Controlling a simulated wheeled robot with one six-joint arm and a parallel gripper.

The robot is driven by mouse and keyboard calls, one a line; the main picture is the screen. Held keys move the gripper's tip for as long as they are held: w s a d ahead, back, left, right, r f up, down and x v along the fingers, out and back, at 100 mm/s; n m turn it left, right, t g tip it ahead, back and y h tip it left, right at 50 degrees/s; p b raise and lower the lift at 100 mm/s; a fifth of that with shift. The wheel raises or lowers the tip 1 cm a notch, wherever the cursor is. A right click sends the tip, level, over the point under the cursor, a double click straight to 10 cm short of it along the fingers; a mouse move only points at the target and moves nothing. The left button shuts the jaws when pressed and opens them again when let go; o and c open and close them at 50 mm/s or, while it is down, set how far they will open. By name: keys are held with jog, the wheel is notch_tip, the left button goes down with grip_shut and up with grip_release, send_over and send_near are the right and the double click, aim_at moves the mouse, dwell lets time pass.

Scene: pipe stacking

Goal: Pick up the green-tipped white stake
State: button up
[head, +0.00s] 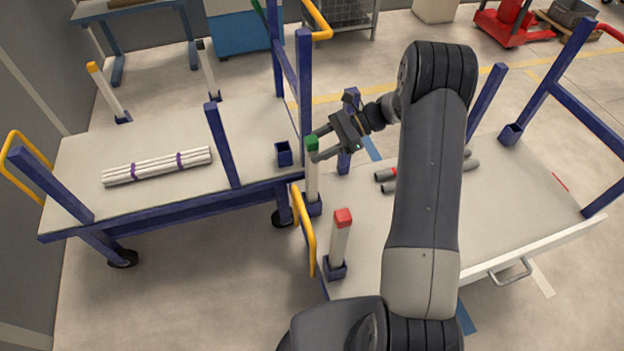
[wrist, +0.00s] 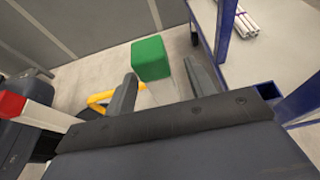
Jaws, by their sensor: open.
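The green-tipped white stake (head: 312,172) stands upright in a blue socket at the left edge of the right cart. Its green tip (wrist: 151,59) shows in the wrist view between and beyond the two fingers; the white shaft is mostly hidden there. My gripper (head: 312,143) is open, with its fingers around or close beside the green tip in the head view. I cannot tell whether either finger touches it. In the wrist view my gripper (wrist: 160,84) holds nothing.
A red-tipped white stake (head: 340,241) stands nearer on the same cart. Grey pipes (head: 388,174) lie on this cart's top. The left cart (head: 150,135) carries bundled white pipes (head: 158,166). Blue posts and yellow handles (head: 304,230) stand close to the gripper.

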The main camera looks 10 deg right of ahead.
aim_at(306, 153)
jog(key=x, duration=0.4)
jog(key=shift+s, duration=0.1)
jog(key=shift+d, duration=0.1)
jog(key=shift+c, duration=0.4)
grip_shut()
